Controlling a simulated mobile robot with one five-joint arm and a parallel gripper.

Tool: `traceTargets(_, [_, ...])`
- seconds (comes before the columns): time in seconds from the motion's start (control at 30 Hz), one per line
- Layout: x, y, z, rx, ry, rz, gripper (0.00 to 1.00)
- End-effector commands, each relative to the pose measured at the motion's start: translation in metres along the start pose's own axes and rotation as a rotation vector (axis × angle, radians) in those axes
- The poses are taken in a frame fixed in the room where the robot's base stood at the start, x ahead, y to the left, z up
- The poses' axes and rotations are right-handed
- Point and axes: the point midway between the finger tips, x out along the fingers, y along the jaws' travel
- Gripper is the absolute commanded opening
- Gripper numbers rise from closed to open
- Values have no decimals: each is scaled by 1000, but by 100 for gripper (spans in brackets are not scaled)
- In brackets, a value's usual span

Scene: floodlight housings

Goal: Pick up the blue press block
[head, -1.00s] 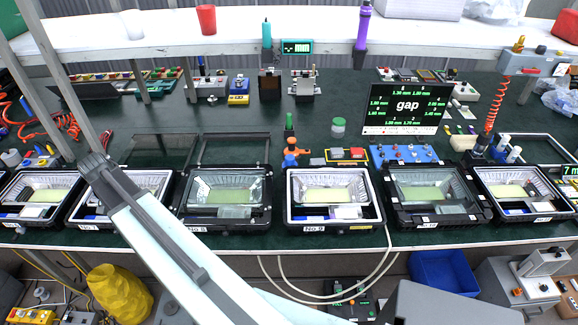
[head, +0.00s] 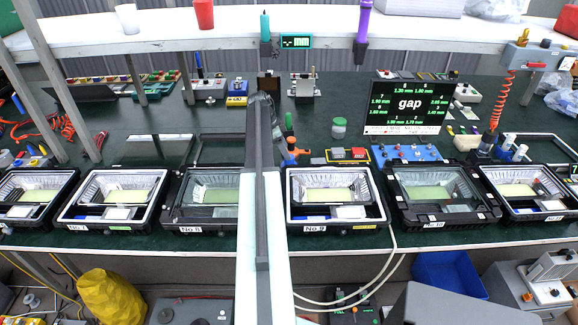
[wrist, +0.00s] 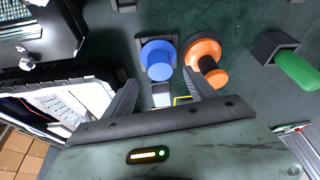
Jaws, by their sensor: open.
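A blue round press block (wrist: 158,56) stands upright on the green bench in the wrist view, in front of my gripper. My gripper (wrist: 161,78) is open and empty, with its two fingers apart on the near side of the block. The block lies roughly in line with the gap between them; whether they touch it I cannot tell. In the head view I cannot make out the blue block; my arm crosses the middle of the bench and may cover it.
An orange knob-like piece (wrist: 204,56) stands close right of the block, and a green-handled tool (wrist: 290,66) lies farther right. A floodlight housing (wrist: 80,105) is at left. In the head view, housings line the bench front and a gap screen (head: 406,104) stands behind.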

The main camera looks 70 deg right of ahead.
Motion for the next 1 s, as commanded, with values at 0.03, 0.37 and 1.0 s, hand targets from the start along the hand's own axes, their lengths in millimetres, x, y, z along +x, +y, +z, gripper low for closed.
traceTargets(0.03, [10,0,2,0,0,0,66])
traceTargets(0.37, [39,-1,5,-1,0,-1,66])
traceTargets(1.0, [58,-2,4,-3,0,-1,0])
